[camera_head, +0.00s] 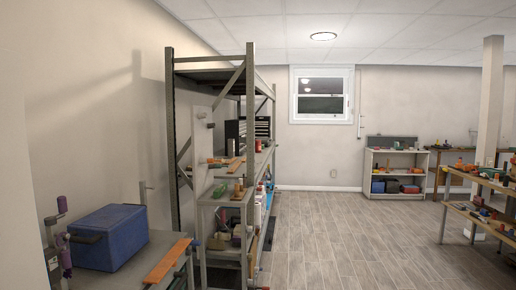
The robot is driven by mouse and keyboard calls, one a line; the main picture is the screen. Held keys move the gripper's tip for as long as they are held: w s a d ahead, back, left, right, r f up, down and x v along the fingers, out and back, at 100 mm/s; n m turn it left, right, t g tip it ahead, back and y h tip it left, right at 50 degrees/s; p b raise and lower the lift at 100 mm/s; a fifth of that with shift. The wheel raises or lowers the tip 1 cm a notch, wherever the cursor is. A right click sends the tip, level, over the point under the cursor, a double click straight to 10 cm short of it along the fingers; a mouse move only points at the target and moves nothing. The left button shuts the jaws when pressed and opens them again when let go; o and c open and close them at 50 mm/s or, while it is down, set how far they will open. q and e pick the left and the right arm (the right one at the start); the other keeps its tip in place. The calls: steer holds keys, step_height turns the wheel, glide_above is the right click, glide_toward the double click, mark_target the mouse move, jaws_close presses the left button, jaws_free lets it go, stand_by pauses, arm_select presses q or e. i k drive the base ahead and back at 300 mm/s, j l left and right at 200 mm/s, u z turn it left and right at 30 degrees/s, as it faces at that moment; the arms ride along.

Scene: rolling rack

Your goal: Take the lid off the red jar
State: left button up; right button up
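A small red object (258,145), which may be the red jar, stands upright on a shelf of the metal rack (250,110). It is far off and too small to tell whether a lid is on it. Neither of my grippers shows in the head view.
A blue box (108,236) and an orange-brown board (166,261) lie on a table at the near left. The rack stands along the left wall. A white shelf unit (369,170) stands at the back, and a workbench (478,179) with tools at the right. The tiled floor (340,235) between is clear.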

mark_target(257, 145)
steer(key=z, duration=0.2)
steer(key=i+j+z, duration=0.1)
steer(key=i+z, duration=0.15)
steer(key=i, duration=0.95)
steer(key=i+u, duration=0.1)
steer(key=i, duration=1.75)
steer(key=i+j+z, duration=0.1)
steer(key=i+z, duration=0.2)
steer(key=i, duration=1.55)
steer(key=i+u, duration=0.15)
steer(key=i, duration=0.5)
steer(key=i+u, duration=0.2)
steer(key=i, duration=0.4)
steer(key=i+l+u, duration=0.15)
steer(key=i, duration=0.45)
steer(key=i+u, duration=0.25)
steer(key=i, duration=0.35)
steer(key=i+l+u, duration=0.1)
steer(key=i+u, duration=0.2)
steer(key=i, duration=0.35)
steer(key=i+l+u, duration=0.25)
steer(key=i, duration=0.35)
